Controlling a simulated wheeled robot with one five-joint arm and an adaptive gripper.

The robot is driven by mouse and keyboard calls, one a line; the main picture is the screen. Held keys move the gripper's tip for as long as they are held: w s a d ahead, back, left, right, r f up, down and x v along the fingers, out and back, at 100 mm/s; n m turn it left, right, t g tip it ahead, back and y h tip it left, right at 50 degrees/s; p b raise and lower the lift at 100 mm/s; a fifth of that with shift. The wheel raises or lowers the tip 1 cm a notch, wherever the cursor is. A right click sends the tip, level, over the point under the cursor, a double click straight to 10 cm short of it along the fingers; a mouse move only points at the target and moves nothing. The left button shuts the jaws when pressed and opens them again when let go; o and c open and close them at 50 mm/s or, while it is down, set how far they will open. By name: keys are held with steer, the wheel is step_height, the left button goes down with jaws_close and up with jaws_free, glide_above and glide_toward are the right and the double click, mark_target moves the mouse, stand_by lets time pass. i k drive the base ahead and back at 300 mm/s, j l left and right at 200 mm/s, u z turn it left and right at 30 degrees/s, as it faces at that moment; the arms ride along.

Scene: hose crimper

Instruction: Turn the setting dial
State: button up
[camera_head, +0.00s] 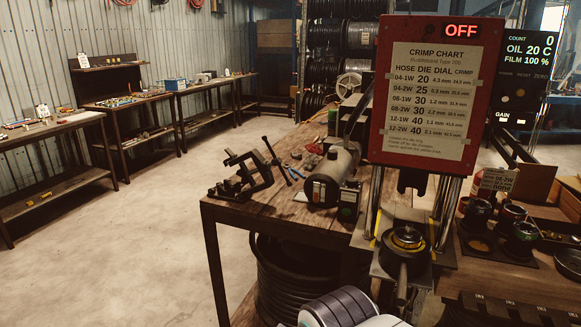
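The hose crimper has a red-framed panel (432,95) with a crimp chart listing hose, die and dial values. A red display (461,31) at its top reads OFF. Below the panel, between upright metal posts, sits a round dark part with a brass-coloured top and yellow marks (407,238). I cannot tell whether this part is the setting dial, and no other part is clearly the dial. My gripper is not in view. A pale, ribbed rounded shape at the bottom edge may be part of my arm.
A wooden workbench (240,222) left of the crimper carries a vise (242,178) and a motor-like cylinder (335,172). Dark round dies (479,211) stand at right. A black screen (526,55) reads COUNT 0, OIL 20 C. Open concrete floor (130,245) lies to the left.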

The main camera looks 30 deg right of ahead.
mark_target(351, 180)
steer(key=i+u, duration=0.3)
steer(key=i, duration=0.5)
steer(key=i+u, duration=0.3)
steer(key=i, duration=0.5)
